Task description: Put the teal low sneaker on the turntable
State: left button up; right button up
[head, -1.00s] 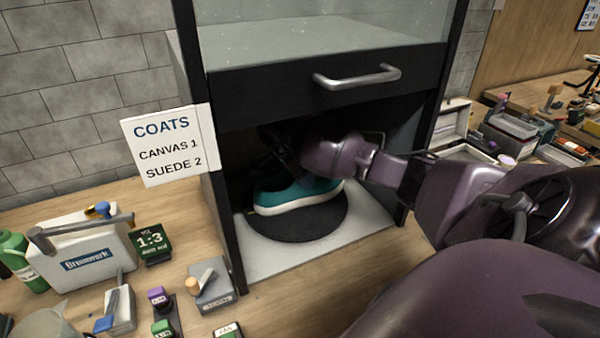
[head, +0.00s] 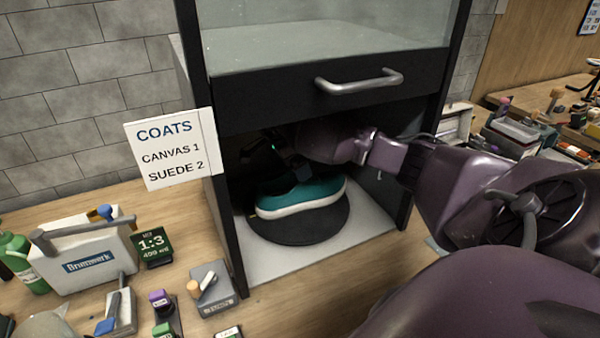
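The teal low sneaker (head: 303,197) with its white sole rests on the round black turntable (head: 300,231), inside the open lower part of the black booth. Its toe points right. My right arm reaches in from the right under the raised front. My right gripper (head: 288,168) is in the dark just above the sneaker's upper; its fingers are hard to make out, and whether they touch the sneaker cannot be told. My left gripper is not in view.
The booth's raised front with a metal handle (head: 360,82) hangs close above my arm. A coats sign (head: 170,148) stands at the left post. A white case (head: 88,253), bottles and small blocks crowd the left bench. Boxes and tools lie at right.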

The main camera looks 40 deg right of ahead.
jog(key=v, duration=0.6)
jog(key=shift+r+p, duration=0.2)
jog(key=shift+p, duration=0.2)
jog(key=shift+a, duration=0.1)
